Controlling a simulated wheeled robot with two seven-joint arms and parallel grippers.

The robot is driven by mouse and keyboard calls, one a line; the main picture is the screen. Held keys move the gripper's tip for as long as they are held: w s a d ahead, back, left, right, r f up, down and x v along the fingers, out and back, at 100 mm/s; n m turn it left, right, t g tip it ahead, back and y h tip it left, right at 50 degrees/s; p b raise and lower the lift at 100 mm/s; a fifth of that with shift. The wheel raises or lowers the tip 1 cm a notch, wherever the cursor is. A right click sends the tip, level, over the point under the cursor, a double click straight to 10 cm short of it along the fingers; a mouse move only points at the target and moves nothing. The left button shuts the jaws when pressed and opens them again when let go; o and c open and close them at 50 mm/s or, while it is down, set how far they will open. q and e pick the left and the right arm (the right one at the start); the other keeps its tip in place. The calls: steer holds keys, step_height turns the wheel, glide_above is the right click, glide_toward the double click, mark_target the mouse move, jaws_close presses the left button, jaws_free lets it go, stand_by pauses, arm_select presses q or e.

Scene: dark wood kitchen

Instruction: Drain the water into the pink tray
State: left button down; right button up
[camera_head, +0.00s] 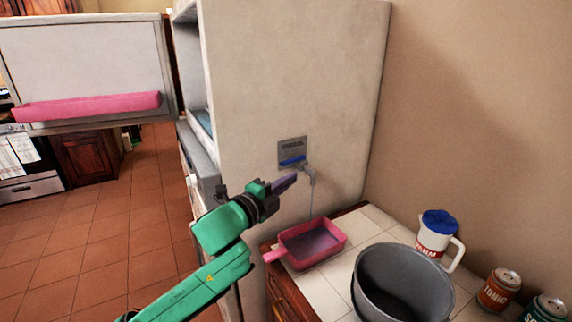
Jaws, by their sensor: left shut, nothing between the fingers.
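A pink tray (276,255) with a handle toward the lower left stands on the tiled counter below a grey tap (311,174). Its inside looks dark grey, maybe with water in it. A thin pale line like a water stream runs down from the tap spout toward the tray. The tap sticks out of the side of a large white cabinet, under a grey plate with a blue strip (292,161). My left gripper (291,179) is shut and empty, its fingertips close to the left of the tap; I cannot tell whether they touch it. My right gripper is not in view.
A grey pot (440,276), a white jug with a blue lid (436,240) and two cans (500,290) stand on the counter to the right. The cabinet's open door (80,60) at left carries a long pink shelf (90,106). Tiled floor lies open at left.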

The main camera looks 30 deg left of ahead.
mark_target(283, 165)
arm_select(q)
steer(key=w+a+p, duration=0.1)
steer(key=w+a, duration=0.1)
steer(key=w, duration=0.1)
steer(key=w+a+p, duration=0.1)
steer(key=shift+w+p, duration=0.3)
steer(key=shift+w+a, duration=0.3)
steer(key=shift+a, duration=0.55)
steer(key=shift+a+r, duration=0.1)
steer(key=shift+a, duration=0.05)
steer(key=shift+r, duration=0.1)
